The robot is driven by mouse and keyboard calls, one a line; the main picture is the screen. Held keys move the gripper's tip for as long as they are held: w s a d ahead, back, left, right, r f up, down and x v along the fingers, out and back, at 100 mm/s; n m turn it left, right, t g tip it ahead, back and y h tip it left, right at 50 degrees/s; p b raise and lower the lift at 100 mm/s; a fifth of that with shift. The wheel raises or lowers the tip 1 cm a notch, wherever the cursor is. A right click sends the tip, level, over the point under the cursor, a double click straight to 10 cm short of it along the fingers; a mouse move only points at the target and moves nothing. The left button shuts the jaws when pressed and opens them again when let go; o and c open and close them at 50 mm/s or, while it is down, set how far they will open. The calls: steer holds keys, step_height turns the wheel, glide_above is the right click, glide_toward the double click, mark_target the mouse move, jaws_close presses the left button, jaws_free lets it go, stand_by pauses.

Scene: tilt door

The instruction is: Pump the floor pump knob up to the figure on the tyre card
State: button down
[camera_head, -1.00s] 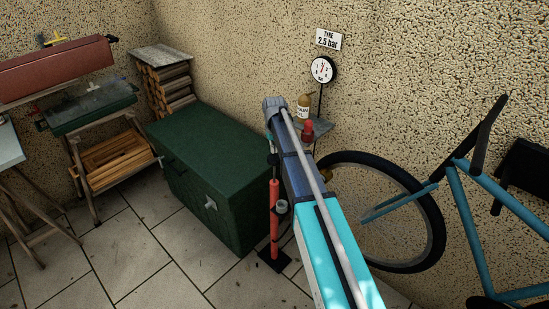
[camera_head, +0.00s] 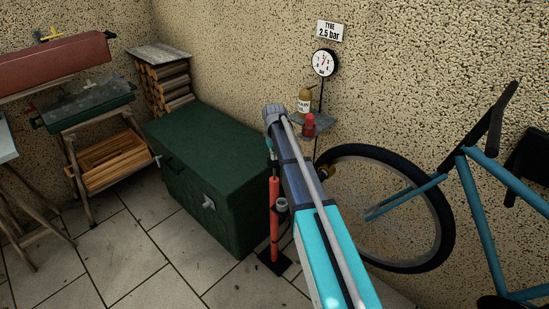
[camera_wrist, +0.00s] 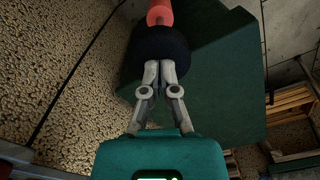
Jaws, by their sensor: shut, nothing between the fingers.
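The floor pump (camera_head: 275,215) stands upright, with a red barrel on a black base, left of the bicycle's wheel. Its dark knob (camera_wrist: 150,46) shows in the wrist view, with a salmon-red part (camera_wrist: 160,12) beyond it. My gripper (camera_wrist: 158,66) is shut and empty, its fingertips at the knob; I cannot tell whether they touch it. In the head view my arm partly covers the pump top. The tyre card (camera_head: 330,31) on the wall reads "TYRE 2.5 bar". A round white gauge (camera_head: 324,63) hangs below it; its reading is too small to tell.
A dark green chest (camera_head: 215,165) stands just left of the pump. A blue bicycle (camera_head: 480,220) stands at the right. A small shelf (camera_head: 322,121) holds a bottle (camera_head: 304,101) and a red item (camera_head: 309,126). Tiled floor is clear in front.

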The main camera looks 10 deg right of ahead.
mark_target(274, 163)
steer(key=shift+f+b, duration=1.6)
steer(key=shift+f, duration=0.35)
steer(key=shift+f+b, duration=0.75)
steer(key=shift+r, duration=0.15)
step_height(274, 163, up, 8)
steer(key=p, duration=0.8)
steer(key=shift+r+p, duration=0.15)
steer(key=shift+p, duration=0.2)
step_height(274, 163, up, 7)
steer(key=p, duration=0.7)
